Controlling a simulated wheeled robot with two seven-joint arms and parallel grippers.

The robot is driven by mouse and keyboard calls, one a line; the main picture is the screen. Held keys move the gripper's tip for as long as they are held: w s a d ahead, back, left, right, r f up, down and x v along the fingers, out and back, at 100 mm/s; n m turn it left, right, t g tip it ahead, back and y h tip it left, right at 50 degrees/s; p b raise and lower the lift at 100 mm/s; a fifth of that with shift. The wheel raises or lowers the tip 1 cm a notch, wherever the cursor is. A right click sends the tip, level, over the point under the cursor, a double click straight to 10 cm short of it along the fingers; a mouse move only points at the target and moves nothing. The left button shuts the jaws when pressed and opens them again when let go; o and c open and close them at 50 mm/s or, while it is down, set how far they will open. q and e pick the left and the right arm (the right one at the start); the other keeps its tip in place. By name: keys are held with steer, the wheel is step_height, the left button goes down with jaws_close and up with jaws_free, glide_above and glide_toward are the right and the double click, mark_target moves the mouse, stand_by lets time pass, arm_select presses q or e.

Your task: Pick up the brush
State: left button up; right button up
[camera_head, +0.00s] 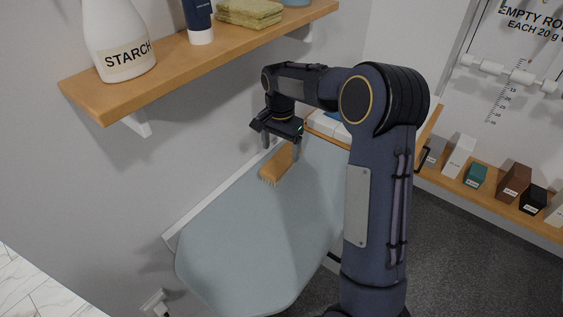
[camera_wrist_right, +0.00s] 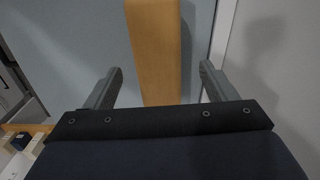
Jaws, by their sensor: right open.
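The brush (camera_head: 275,165) has an orange-brown wooden back and pale bristles. It lies on the grey-blue ironing board (camera_head: 245,225), near the wall-side edge, in the head view. My right gripper (camera_head: 281,148) is over the far end of the brush, fingers pointing down. In the right wrist view, the brush (camera_wrist_right: 158,50) runs between the two spread fingers of the gripper (camera_wrist_right: 160,82), with a gap on each side. The fingers are open and hold nothing. Part of the brush is hidden by the gripper. My left gripper is not in view.
A wooden wall shelf (camera_head: 200,55) above the board carries a starch bottle (camera_head: 118,45), a dark blue tube (camera_head: 198,22) and folded yellow cloths (camera_head: 248,12). A lower shelf (camera_head: 490,205) at right holds several small boxes. The near part of the board is bare.

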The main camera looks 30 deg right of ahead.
mark_target(282, 157)
step_height(282, 157, down, 5)
steer(key=shift+s+d+r+p, duration=0.1)
steer(key=shift+d+p, duration=0.05)
steer(key=shift+p, duration=0.2)
steer(key=c, duration=1.1)
